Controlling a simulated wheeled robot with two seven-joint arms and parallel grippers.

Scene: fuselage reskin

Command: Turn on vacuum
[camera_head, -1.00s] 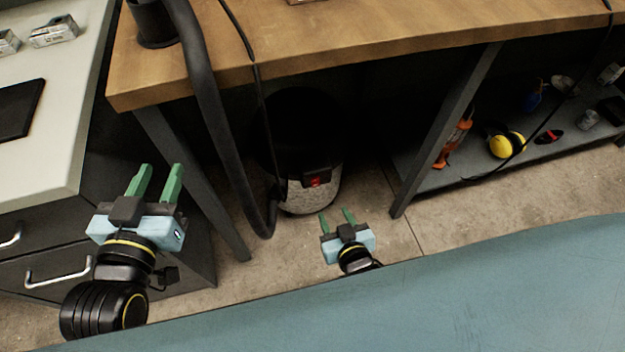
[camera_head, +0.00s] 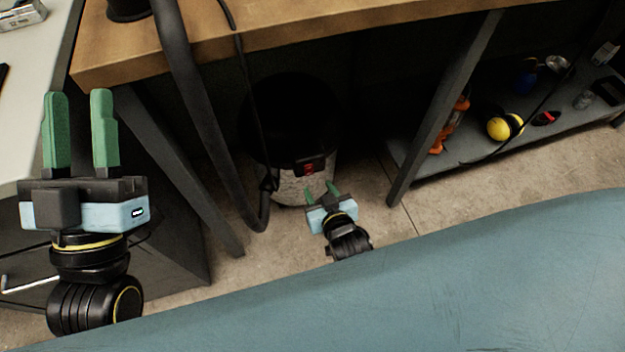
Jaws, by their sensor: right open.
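The vacuum (camera_head: 292,187) stands on the floor under the wooden workbench, a dark drum with a light grey lower band. Its red switch (camera_head: 309,167) sits on a dark panel on the front. My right gripper (camera_head: 322,190) is open and empty, just below the switch in the picture; I cannot tell whether it touches the drum. My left gripper (camera_head: 82,105) is open and empty at the left, in front of the grey cabinet and well apart from the vacuum.
The wooden workbench (camera_head: 290,22) overhangs the vacuum. A thick black hose (camera_head: 200,110) hangs left of it. Bench legs (camera_head: 428,125) stand either side. A lower shelf at right holds yellow earmuffs (camera_head: 498,128) and an orange tool (camera_head: 452,122). A blue-grey surface (camera_head: 450,280) fills the foreground.

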